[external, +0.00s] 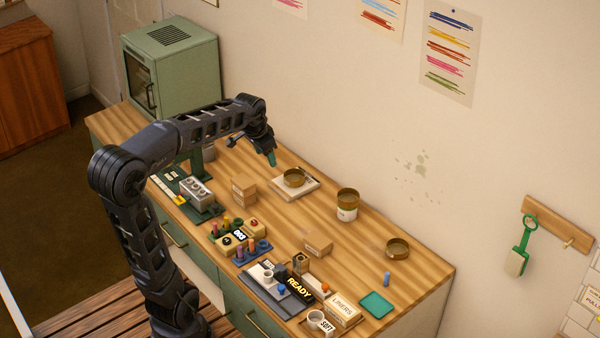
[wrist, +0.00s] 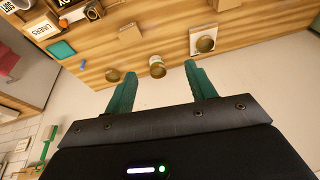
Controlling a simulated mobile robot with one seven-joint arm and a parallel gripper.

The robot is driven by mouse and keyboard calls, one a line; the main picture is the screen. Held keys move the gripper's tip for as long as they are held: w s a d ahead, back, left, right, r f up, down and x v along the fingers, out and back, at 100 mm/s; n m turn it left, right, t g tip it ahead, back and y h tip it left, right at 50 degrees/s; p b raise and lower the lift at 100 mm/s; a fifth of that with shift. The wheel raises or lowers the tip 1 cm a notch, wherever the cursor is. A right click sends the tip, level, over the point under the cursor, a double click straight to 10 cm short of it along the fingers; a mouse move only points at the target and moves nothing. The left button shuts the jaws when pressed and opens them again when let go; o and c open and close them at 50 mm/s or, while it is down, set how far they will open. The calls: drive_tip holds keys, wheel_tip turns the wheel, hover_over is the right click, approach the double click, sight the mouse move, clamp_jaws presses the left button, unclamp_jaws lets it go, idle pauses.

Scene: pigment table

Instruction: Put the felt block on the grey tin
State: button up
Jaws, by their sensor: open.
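My gripper (external: 270,157) is open and empty, raised above the back of the table; its two green fingers spread apart in the wrist view (wrist: 160,82). I cannot surely tell which thing is the felt block. A flat teal square pad (external: 377,304) lies at the table's right end and also shows in the wrist view (wrist: 62,50). No tin looks clearly grey. A brass-coloured tin with a pale label (external: 347,212) stands near the back edge. A shallow brass-coloured dish (external: 397,250) is to its right. Another brass-coloured dish (external: 293,178) sits on a pale square plate.
Cardboard boxes (external: 318,243) stand mid-table. Peg blocks, a READY sign (external: 299,289) and a LINERS box (external: 343,313) crowd the front. A green cabinet (external: 172,70) stands at the far left. Bare wood surrounds the tins.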

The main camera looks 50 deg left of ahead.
drive_tip(key=s+d+f, duration=0.2)
drive_tip(key=s+d, duration=0.2)
drive_tip(key=s, duration=0.3)
drive_tip(key=s+d+f, duration=0.2)
drive_tip(key=s+d, duration=0.2)
drive_tip(key=s, duration=0.3)
drive_tip(key=s+d+f+t+h, duration=0.1)
drive_tip(key=s+d+f, duration=0.2)
drive_tip(key=s, duration=0.4)
drive_tip(key=shift+s+d, duration=0.2)
drive_tip(key=shift+d, duration=0.45)
